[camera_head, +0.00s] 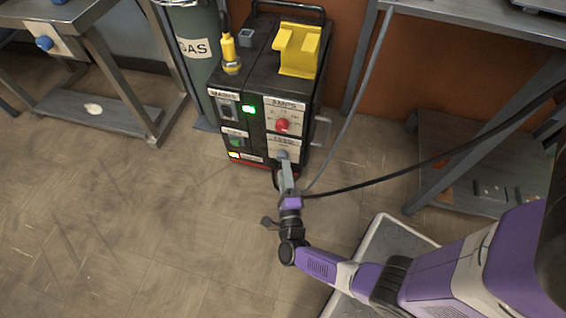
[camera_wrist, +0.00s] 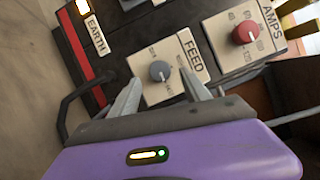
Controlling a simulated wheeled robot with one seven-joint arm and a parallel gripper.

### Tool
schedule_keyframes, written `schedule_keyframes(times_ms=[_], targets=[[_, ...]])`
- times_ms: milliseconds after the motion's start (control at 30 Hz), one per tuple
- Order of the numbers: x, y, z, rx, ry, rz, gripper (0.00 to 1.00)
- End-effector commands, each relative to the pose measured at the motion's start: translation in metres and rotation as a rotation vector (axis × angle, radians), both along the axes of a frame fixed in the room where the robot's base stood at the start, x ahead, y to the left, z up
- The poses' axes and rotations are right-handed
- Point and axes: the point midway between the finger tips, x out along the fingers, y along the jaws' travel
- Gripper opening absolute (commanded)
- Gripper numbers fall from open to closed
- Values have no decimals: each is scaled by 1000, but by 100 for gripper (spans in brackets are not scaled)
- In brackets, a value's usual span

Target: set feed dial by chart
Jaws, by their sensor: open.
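The feed dial (camera_wrist: 160,71) is a grey knob on a pale plate with a scale and a FEED label (camera_wrist: 193,53). In the head view the dial (camera_head: 282,155) is small, low on the front of the black welding machine (camera_head: 252,120). My gripper (camera_wrist: 157,95) is open, its two grey fingers apart, one to each side below the dial in the wrist view. In the head view my gripper (camera_head: 285,168) is right at the feed panel. I cannot tell whether a finger touches the dial. No chart is readable in these frames.
A red AMPS dial (camera_head: 282,125) sits above the feed dial. A gas cylinder (camera_head: 197,60) stands behind left. A black cable (camera_head: 400,175) runs right from near my gripper.

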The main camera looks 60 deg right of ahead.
Motion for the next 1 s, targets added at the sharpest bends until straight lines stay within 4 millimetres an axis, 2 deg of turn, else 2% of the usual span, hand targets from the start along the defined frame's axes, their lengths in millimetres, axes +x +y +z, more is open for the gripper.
schedule_keyframes(times_ms=[100, 300, 1000], targets=[[-12, 15, -1, 0, 2, 3, 56], [-24, 27, -3, 0, 1, 0, 56], [-25, 28, -4, -8, 10, -1, 56]])
